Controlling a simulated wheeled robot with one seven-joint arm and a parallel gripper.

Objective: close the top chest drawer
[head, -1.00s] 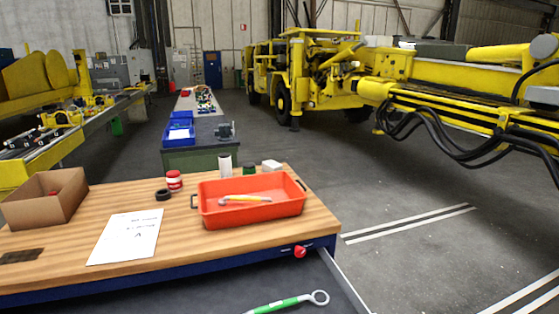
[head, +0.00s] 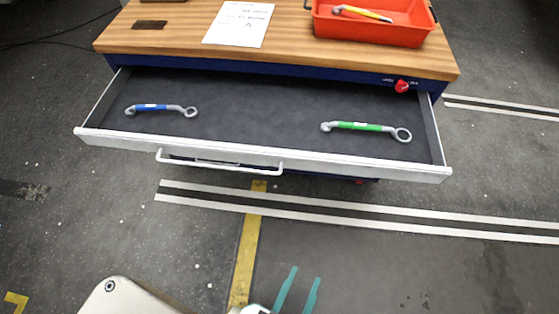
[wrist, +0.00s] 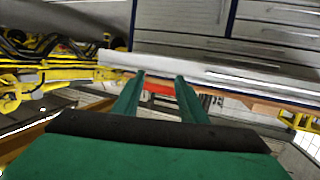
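The top chest drawer (head: 270,158) is pulled far out of the blue chest, its white front toward me. Its bar handle (head: 220,168) is on the front, left of the middle. Inside lie a blue-handled wrench (head: 150,107) at left and a green-handled wrench (head: 358,126) at right. My gripper (head: 306,274) shows at the bottom edge of the head view, short of the drawer front and apart from it. In the wrist view my gripper (wrist: 159,76) has its two green fingers spread with nothing between them.
The wooden chest top (head: 180,40) bears a paper sheet (head: 238,24) and an orange tray (head: 372,28) with a yellow-handled tool. A red knob (head: 402,86) sits on the chest's right rim. Floor before the drawer is clear, with painted lines (head: 247,240).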

